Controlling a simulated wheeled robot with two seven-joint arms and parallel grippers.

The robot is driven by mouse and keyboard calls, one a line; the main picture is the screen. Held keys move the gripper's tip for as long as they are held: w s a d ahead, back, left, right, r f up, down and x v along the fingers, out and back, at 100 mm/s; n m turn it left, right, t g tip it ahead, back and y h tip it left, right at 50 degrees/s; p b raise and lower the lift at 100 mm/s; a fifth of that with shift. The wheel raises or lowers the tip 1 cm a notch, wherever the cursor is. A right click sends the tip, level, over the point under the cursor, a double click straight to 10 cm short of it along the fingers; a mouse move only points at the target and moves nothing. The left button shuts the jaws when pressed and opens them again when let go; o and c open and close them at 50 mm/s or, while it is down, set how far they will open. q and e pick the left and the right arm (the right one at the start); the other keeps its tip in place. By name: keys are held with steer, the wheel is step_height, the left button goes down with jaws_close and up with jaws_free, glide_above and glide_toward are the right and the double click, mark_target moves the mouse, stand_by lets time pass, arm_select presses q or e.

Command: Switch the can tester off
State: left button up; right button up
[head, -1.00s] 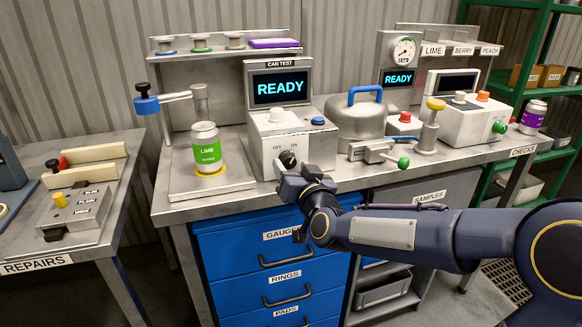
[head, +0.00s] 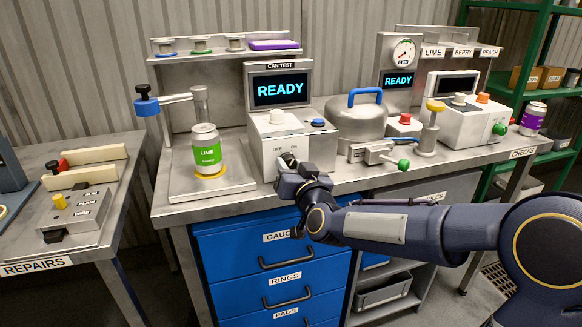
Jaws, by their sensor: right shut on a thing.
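The can tester (head: 267,146) is a white box on the steel bench with a white knob on top and a blue button. Its CAN TEST screen (head: 281,89) reads READY in cyan. A dark rotary switch (head: 287,158) with OFF and ON marks is on its front face, partly hidden by my gripper. My right gripper (head: 289,168) is at that switch, its fingers shut on it. A green LIME can (head: 208,152) stands upright on a yellow ring left of the tester. My left gripper is not in view.
A pot-like vessel with a blue handle (head: 364,94) and a clamp with a green knob (head: 403,164) stand right of the tester. A blue clamp arm (head: 147,106) reaches over the can. Blue drawers (head: 240,248) are below the bench edge.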

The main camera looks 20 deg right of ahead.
steer(key=shift+n, duration=0.3)
steer(key=n+p, duration=0.2)
steer(key=n, duration=0.3)
steer(key=shift+r+n+p, duration=0.15)
steer(key=shift+n+p, duration=0.15)
steer(key=shift+p, duration=0.1)
steer(key=n+p, duration=0.2)
steer(key=n, duration=0.3)
steer(key=shift+h, duration=0.3)
steer(key=shift+n, duration=0.3)
steer(key=o, duration=1)
steer(key=s, duration=0.8)
steer(key=shift+p, duration=0.4)
